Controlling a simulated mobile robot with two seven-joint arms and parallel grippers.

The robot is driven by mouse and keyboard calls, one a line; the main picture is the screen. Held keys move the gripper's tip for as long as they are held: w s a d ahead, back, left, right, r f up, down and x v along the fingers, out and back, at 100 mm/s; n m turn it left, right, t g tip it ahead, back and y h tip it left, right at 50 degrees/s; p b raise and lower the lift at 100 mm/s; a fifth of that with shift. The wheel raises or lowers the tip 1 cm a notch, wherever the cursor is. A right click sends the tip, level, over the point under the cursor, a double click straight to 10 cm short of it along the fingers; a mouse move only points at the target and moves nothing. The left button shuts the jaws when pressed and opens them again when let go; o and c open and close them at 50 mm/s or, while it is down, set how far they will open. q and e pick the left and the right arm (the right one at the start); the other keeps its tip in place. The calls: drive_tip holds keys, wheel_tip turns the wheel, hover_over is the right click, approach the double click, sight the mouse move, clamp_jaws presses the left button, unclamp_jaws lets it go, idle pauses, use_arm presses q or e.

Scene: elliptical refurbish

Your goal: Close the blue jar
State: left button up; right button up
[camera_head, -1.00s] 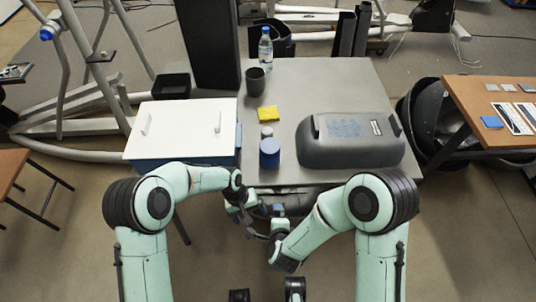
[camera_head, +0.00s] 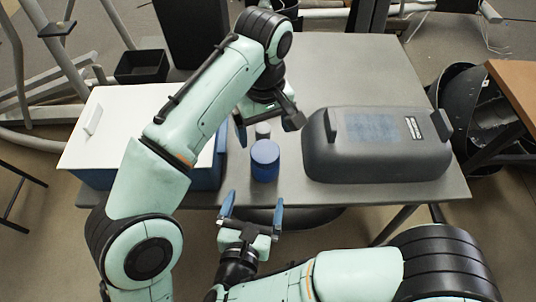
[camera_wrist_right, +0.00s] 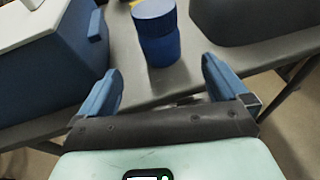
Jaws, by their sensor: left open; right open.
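A dark grey bin-like case (camera_head: 372,160) stands right of the jar. A blue box with a white lid (camera_head: 100,125) stands left, partly behind my left arm. The grey table (camera_head: 350,75) is clear at the back right. A black tray (camera_head: 142,66) lies further back left.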

sight(263, 171)
use_arm(q)
drive_tip(key=shift+w+f, duration=0.15)
drive_tip(key=shift+s, duration=0.2)
use_arm(e)
drive_tip(key=shift+s, duration=0.1)
drive_tip(key=x, duration=1.3)
drive_tip(key=shift+w+f, duration=0.2)
drive_tip(key=shift+w, duration=0.05)
drive_tip(key=c, duration=1.8)
clamp_jaws()
